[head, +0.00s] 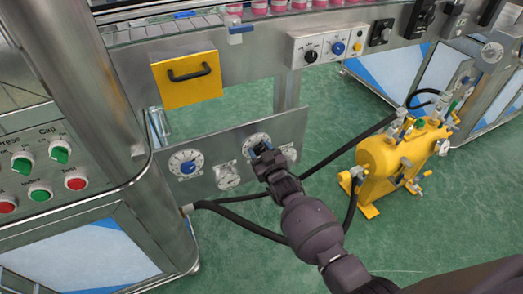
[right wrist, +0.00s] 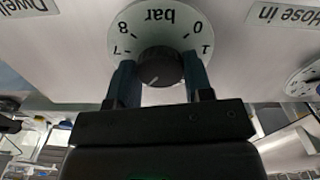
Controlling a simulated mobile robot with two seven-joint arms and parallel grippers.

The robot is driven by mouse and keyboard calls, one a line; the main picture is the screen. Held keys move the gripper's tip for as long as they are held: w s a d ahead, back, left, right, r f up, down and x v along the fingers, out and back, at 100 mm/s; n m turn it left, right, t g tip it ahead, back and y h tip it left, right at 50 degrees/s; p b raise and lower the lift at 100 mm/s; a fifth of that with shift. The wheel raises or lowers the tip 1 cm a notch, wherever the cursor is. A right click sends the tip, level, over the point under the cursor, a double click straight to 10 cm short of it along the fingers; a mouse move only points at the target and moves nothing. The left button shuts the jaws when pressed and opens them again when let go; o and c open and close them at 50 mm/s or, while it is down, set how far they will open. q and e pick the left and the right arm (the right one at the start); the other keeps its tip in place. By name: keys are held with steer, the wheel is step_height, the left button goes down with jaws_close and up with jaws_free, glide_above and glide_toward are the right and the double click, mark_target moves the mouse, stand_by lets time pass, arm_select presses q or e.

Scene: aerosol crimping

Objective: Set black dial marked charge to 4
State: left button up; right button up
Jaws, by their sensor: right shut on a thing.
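A black dial knob (right wrist: 160,67) with a round white scale plate sits on the panel in the right wrist view, seen upside down. Its scale reads "bar", with 0, 1, 7 and 8 visible; the other numbers are hidden. A small pale mark on the knob face points toward the lower left of that picture. My right gripper (right wrist: 162,80) is shut on the knob, one finger on each side. In the head view my right gripper (head: 264,153) covers most of this dial's plate (head: 254,139). No "charge" label is readable. My left gripper is not in view.
On the same lower panel are a blue dial (head: 187,167) to the left and a gauge (head: 228,177) beside my gripper. A yellow tank (head: 390,160) with a black hose stands on the right.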

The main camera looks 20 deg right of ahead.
steer(key=n, duration=0.5)
steer(key=shift+s+a+f, duration=0.1)
steer(key=shift+a+f, duration=0.15)
steer(key=shift+n, duration=1.4)
steer(key=shift+c, duration=0.2)
steer(key=shift+d, duration=0.1)
steer(key=o, duration=0.8)
steer(key=shift+f, duration=0.1)
steer(key=shift+o, duration=0.5)
steer(key=shift+r, duration=0.2)
